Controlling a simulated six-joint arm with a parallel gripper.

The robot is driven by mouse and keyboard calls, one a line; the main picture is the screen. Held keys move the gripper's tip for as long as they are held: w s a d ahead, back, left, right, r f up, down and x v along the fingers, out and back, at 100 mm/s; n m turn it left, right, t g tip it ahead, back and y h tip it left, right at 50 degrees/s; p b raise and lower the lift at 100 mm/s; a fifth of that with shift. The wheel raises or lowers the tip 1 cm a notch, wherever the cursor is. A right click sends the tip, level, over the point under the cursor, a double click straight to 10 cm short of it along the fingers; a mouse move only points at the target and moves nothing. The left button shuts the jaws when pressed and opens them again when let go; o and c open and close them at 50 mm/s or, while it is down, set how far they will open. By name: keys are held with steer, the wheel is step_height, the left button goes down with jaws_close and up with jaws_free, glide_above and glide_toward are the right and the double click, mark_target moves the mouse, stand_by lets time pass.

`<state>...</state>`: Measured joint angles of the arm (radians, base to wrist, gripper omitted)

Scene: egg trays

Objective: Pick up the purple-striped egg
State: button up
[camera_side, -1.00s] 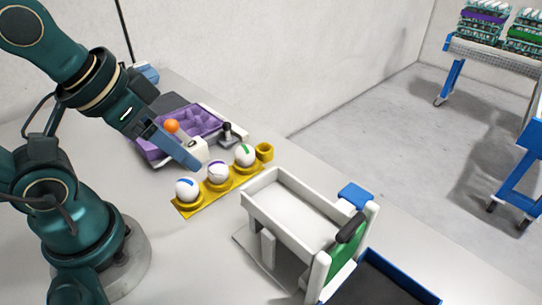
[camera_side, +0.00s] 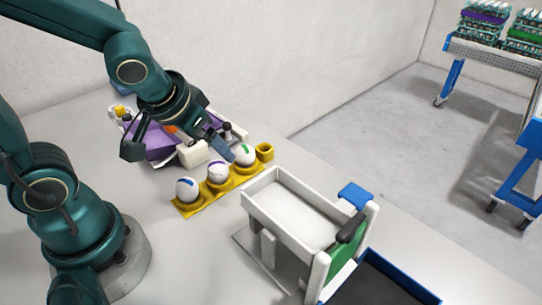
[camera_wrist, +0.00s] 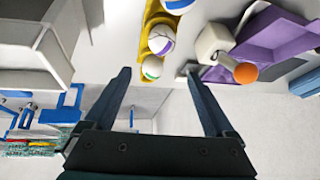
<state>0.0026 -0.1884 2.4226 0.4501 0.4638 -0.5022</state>
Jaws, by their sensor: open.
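The purple-striped egg (camera_side: 218,171) is white and sits in the middle cup of a yellow holder (camera_side: 190,209). It also shows in the wrist view (camera_wrist: 161,40), above and beyond my fingertips. A blue-striped egg (camera_side: 187,189) sits on its left and a green-striped egg (camera_side: 245,154) on its right in the side view. My gripper (camera_wrist: 156,70) is open and empty, its fingers spread wide. In the side view it is above and behind the egg row, with one finger close behind the green-striped egg. The purple-striped egg is apart from both fingers.
A purple tray fixture (camera_side: 163,146) with an orange knob (camera_wrist: 245,72) lies behind the eggs, partly hidden by my gripper. A yellow empty cup (camera_side: 265,151) ends the row. A white box stand (camera_side: 275,215) and a blue-rimmed dark bin (camera_side: 385,282) stand at right.

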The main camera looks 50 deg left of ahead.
mark_target(215, 165)
steer(key=f, duration=0.1)
steer(key=f+g, duration=0.1)
steer(key=f, duration=0.1)
steer(key=shift+s+a, duration=0.1)
steer(key=shift+s, duration=0.15)
steer(key=shift+x, duration=2.45)
steer(key=shift+s, duration=0.1)
steer(key=c, duration=0.9)
